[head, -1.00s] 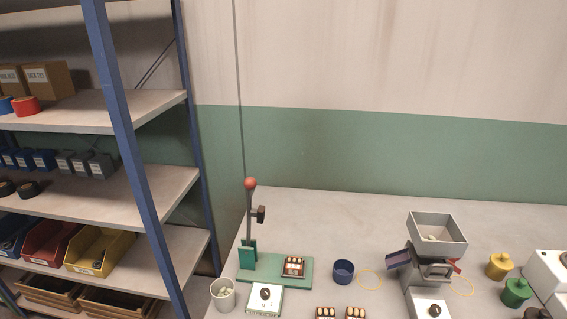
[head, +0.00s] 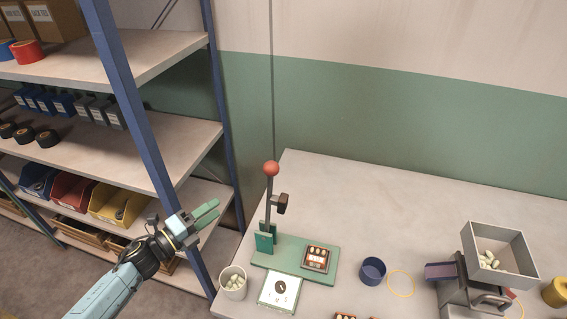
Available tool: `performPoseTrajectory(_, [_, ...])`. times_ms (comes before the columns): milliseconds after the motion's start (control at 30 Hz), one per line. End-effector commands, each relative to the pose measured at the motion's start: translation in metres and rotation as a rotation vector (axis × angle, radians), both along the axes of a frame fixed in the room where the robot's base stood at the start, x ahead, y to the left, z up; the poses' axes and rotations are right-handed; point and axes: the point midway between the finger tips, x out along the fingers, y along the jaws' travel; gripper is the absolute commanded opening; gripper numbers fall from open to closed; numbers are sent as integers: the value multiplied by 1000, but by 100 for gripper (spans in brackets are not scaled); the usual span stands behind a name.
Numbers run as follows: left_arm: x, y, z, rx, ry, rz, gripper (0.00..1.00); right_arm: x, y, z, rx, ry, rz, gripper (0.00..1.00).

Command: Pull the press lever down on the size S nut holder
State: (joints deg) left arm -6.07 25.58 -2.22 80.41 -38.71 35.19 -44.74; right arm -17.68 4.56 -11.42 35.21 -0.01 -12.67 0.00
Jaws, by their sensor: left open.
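The press (head: 265,240) stands at the left end of the table on a green base plate. Its dark upright lever ends in a red-orange ball knob (head: 271,168) and points up. A nut holder (head: 317,257) with several pale nuts sits on the base plate, right of the lever post. A white dial plate (head: 279,288) with letters, too small to read surely, lies in front. My left gripper (head: 207,215) is open and empty, left of the lever and apart from it, off the table's left edge. My right gripper is not in view.
A white cup of nuts (head: 233,284) stands at the table's left edge. A blue cup (head: 373,270) and a yellow ring (head: 401,283) lie right of the press. A grey hopper (head: 497,255) stands farther right. A shelf with a blue post (head: 137,120) is close by my left arm.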

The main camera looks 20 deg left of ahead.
Motion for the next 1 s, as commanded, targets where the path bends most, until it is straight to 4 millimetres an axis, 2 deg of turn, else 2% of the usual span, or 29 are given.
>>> performPoseTrajectory(33, [4,-12,56,158,-186,-119,48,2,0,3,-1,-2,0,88])
performPoseTrajectory(100, [-3,-30,108,356,-404,-259,48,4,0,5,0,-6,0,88])
performPoseTrajectory(200, [-20,-50,155,583,-646,-412,48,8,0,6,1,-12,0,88])
performPoseTrajectory(300, [-35,-61,178,731,-801,-509,48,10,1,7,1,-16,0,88])
performPoseTrajectory(433, [-43,-69,189,816,-889,-566,48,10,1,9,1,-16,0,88])
performPoseTrajectory(567, [-39,-82,191,823,-901,-572,48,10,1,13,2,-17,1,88])
performPoseTrajectory(1000, [-4,-163,192,818,-896,-567,48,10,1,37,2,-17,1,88])
